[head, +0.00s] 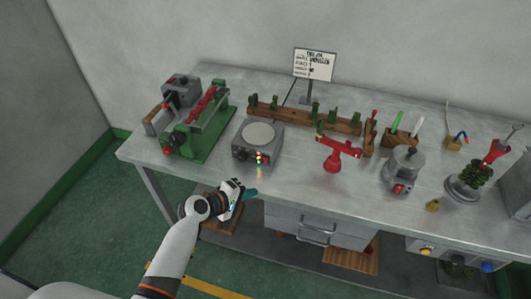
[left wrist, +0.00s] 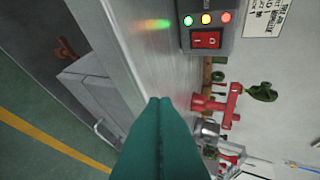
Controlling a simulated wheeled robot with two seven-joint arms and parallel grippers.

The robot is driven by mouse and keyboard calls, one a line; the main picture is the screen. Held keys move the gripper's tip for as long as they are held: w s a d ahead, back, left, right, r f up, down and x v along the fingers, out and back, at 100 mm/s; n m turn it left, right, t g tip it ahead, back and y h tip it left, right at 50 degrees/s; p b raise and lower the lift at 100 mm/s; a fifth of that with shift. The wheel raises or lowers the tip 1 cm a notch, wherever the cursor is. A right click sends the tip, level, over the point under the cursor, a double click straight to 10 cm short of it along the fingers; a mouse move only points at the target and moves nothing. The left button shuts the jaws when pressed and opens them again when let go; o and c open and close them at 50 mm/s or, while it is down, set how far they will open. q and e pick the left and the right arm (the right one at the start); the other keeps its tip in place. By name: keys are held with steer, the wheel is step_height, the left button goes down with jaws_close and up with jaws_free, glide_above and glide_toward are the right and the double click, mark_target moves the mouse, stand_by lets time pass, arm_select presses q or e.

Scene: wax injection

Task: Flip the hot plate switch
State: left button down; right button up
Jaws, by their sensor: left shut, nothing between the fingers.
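The hot plate (head: 244,155) is a grey box with a round pale top, standing near the table's front edge in the head view. In the left wrist view its front panel shows a red rocker switch (left wrist: 207,40) marked I and O, beside green, yellow and red lights (left wrist: 206,19). My left gripper (head: 252,193) is in front of the table edge, below and apart from the hot plate. Its teal fingers (left wrist: 160,101) are shut together and empty, and the switch lies beyond them, up and right in the wrist view. My right gripper is not in view.
A green-based machine (head: 205,135) stands left of the hot plate. A red stand (head: 337,158) and a grey pot-like device (head: 402,170) stand to the right. The grey table (head: 300,182) is bare in front of the hot plate. Drawers (head: 315,230) hang below.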

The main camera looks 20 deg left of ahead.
arm_select(q)
steer(key=shift+w+r, duration=0.15)
steer(key=shift+r, duration=0.35)
steer(key=shift+w, duration=0.1)
steer(key=b, duration=0.3)
glide_toward(265, 160)
steer(key=d+f, duration=0.1)
steer(key=w+d+f, duration=0.1)
steer(key=d+f, duration=0.1)
steer(key=d, duration=0.1)
steer(key=shift+w+f, duration=0.3)
steer(key=shift+f, duration=0.1)
steer(key=shift+w+r, duration=0.2)
steer(key=shift+w, duration=0.55)
stand_by(0.6)
steer(key=shift+w, duration=0.4)
steer(key=shift+w+r, duration=0.1)
steer(key=shift+w, duration=0.2)
stand_by(0.6)
steer(key=shift+s, duration=0.15)
